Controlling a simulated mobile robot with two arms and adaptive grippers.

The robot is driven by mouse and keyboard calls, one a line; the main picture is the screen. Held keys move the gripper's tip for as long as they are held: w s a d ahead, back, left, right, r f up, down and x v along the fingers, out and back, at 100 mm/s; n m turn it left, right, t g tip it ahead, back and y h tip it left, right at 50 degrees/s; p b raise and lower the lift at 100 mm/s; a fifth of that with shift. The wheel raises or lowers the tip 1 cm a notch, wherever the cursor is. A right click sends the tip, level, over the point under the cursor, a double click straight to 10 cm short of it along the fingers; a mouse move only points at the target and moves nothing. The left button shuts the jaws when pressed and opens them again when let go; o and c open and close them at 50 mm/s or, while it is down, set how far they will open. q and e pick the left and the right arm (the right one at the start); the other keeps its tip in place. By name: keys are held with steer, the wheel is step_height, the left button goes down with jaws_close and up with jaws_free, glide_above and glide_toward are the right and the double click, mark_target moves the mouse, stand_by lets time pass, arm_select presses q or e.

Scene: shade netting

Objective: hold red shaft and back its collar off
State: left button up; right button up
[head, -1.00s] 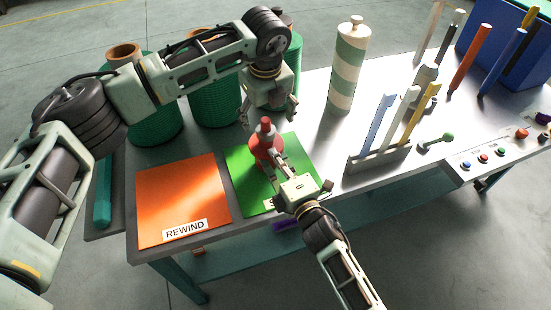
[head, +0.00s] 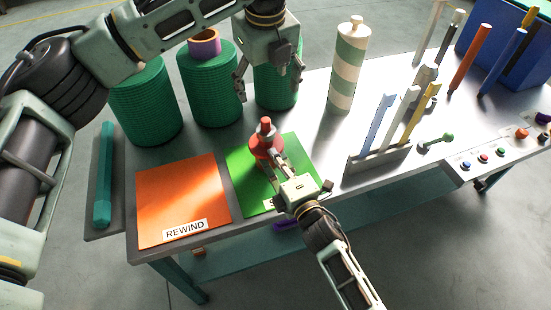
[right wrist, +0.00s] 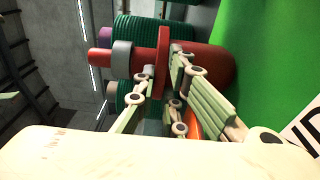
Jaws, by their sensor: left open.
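The red shaft (head: 266,147) stands upright on the green mat (head: 302,152). In the right wrist view the red shaft (right wrist: 211,66) lies sideways, with a wide red base, a red flange and a thin tip. A grey collar (right wrist: 122,60) sits around it, between flange and tip. My right gripper (head: 279,163) reaches in from the front; in its wrist view the fingers (right wrist: 161,82) close on either side of the red flange. My left gripper (head: 269,82) is open and empty, above and behind the shaft, clear of it.
An orange mat labelled REWIND (head: 183,200) lies left of the green mat. Green netting rolls (head: 145,105) stand along the back. A striped white-green cylinder (head: 347,75) and a rack of upright tools (head: 380,158) stand right. Buttons (head: 484,157) line the right front edge.

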steer(key=o, duration=0.5)
steer(key=shift+d+f, duration=0.1)
steer(key=shift+f, duration=0.8)
steer(key=shift+r, duration=0.1)
steer(key=shift+r, duration=0.15)
